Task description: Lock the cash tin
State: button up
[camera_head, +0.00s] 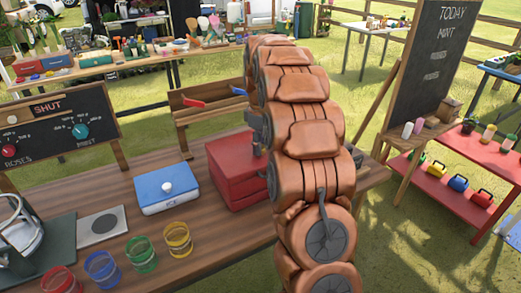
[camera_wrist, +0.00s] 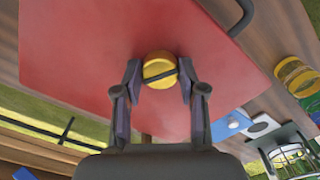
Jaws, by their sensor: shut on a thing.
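The cash tin is a red box (camera_head: 226,172) on the wooden table in the head view, partly hidden behind my copper-coloured arm. In the wrist view its red face (camera_wrist: 85,60) fills much of the picture, with a dark handle at the upper right. A round yellow knob (camera_wrist: 160,69) with a dark slanted bar across it sits on this face. My gripper (camera_wrist: 160,82) has its two fingers on either side of the knob, shut on it. In the head view my gripper is mostly hidden by the arm and tin.
A blue box marked ICE (camera_head: 167,188) stands left of the tin. Several coloured glass jars (camera_head: 178,239) line the table's front. A wooden rack (camera_head: 205,110) stands behind the tin. A chalkboard (camera_head: 438,55) and a red shelf (camera_head: 470,150) stand at the right.

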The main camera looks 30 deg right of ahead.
jog(key=n, duration=0.5)
jog(key=shift+n+b, duration=0.4)
dwell(0.4)
jog(key=o, duration=1.1)
jog(key=shift+o, duration=0.2)
jog(key=shift+r, duration=3.75)
